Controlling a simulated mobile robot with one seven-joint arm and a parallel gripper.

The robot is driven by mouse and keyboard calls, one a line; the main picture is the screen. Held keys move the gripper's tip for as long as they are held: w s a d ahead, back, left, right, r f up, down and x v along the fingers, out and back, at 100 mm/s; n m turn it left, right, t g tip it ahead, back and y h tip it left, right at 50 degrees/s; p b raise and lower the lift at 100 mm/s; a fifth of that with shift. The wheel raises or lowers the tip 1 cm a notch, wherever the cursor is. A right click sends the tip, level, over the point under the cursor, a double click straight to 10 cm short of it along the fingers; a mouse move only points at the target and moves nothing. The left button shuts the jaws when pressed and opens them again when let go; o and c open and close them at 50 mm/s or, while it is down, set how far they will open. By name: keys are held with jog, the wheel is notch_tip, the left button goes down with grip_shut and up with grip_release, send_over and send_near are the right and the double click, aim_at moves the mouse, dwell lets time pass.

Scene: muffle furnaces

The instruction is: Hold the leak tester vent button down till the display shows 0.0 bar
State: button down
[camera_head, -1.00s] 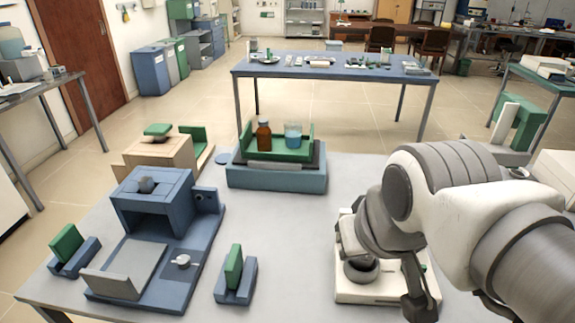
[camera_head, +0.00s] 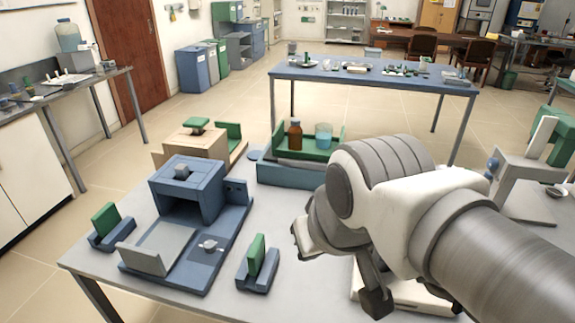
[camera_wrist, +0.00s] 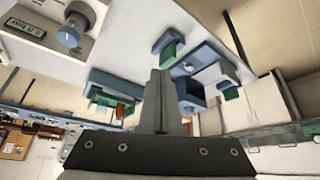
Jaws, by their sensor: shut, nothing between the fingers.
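The cream leak tester (camera_head: 432,302) is at the right of the near table in the head view, mostly hidden behind my arm. In the wrist view the tester (camera_wrist: 25,12) is at the top left. Its small green display (camera_wrist: 24,29) shows slanted text ending in "bar"; the digits are too small to read surely. A round blue-grey button or knob (camera_wrist: 69,37) sits beside the display. My gripper (camera_wrist: 160,75) is shut and empty, its fingers to the right of that knob in the wrist view, apart from it. The fingertips are not clear in the head view.
A blue furnace (camera_head: 188,190) stands left on the near table. A small green block in a blue holder (camera_head: 257,262) stands between it and my arm. A green tray (camera_head: 292,148) with a brown bottle (camera_head: 295,134) and a blue beaker (camera_head: 323,135) is behind.

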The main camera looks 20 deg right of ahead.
jog(key=w+d+f+n+g+h+b, duration=0.3)
jog(key=d+f+n+g+h+b, duration=0.45)
jog(key=d+f+n, duration=0.7)
jog(key=w+f+n+t+h+b, duration=0.3)
jog(key=w+n, duration=0.4)
jog(key=n, duration=0.5)
jog(key=w+d+f+n+t+h+b, duration=0.1)
jog(key=w+f+n+t+h+b, duration=0.2)
jog(key=n, duration=0.9)
jog(key=w+f+h, duration=0.3)
jog(key=h, duration=0.1)
jog(key=shift+w+d+b, duration=0.2)
jog(key=shift+w+b, duration=0.15)
jog(key=shift+b, duration=0.05)
jog(key=shift+d, duration=0.1)
jog(key=b+x, duration=0.2)
jog(key=x, duration=0.7)
jog(key=shift+w+d+b, duration=0.1)
jog(key=shift+d+b, duration=0.25)
jog(key=shift+b, duration=0.05)
